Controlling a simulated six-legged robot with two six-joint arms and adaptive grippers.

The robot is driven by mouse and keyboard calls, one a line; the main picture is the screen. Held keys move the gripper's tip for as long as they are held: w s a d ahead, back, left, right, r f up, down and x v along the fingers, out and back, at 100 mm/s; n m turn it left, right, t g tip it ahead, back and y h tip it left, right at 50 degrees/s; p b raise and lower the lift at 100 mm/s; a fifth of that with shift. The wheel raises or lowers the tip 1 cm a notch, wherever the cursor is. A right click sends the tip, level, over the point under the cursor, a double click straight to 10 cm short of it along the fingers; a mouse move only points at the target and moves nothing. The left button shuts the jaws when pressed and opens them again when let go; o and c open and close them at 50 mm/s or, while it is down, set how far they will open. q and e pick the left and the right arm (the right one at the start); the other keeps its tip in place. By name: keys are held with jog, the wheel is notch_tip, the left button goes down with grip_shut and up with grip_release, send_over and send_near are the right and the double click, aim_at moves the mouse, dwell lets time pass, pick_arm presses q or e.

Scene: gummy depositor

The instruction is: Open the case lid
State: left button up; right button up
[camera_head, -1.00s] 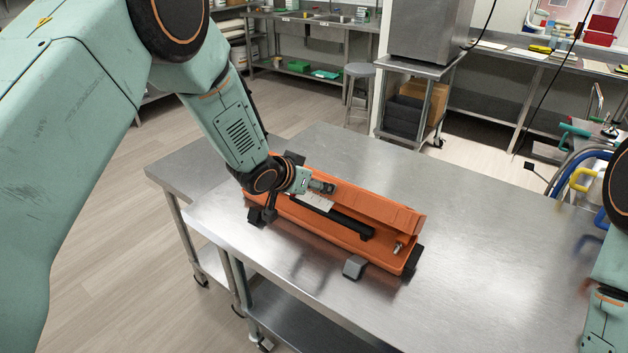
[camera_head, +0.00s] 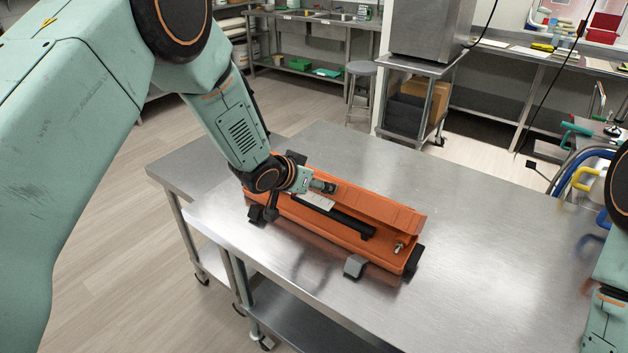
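The orange case (camera_head: 340,231) lies on the steel table in the middle of the view. Its orange lid (camera_head: 375,207) stands raised along the far side, so the inside shows. Inside are a long black bar (camera_head: 350,222), a pale plate (camera_head: 318,201) and a small metal piece (camera_head: 399,248) near the right end. My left gripper (camera_head: 325,187) is at the left part of the case, against or very near the lid. Its fingers are too small to tell open from shut. My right arm shows at the right edge, but its gripper is out of view.
Grey and black blocks, such as one at the front (camera_head: 355,266), stand around the case on the steel table (camera_head: 480,240). The table is clear to the right. A cart with blue and yellow handles (camera_head: 585,180) stands at the right.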

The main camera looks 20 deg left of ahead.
pick_arm(q)
jog(key=shift+s, duration=0.15)
jog(key=o, duration=1.5)
jog(key=shift+s+r, duration=0.1)
jog(key=shift+r, duration=0.05)
jog(key=shift+o, duration=1)
jog(key=v, duration=1.1)
jog(key=shift+s+a+r, duration=0.2)
jog(key=shift+s, duration=0.1)
jog(key=x, duration=1.2)
jog(key=shift+w, duration=0.1)
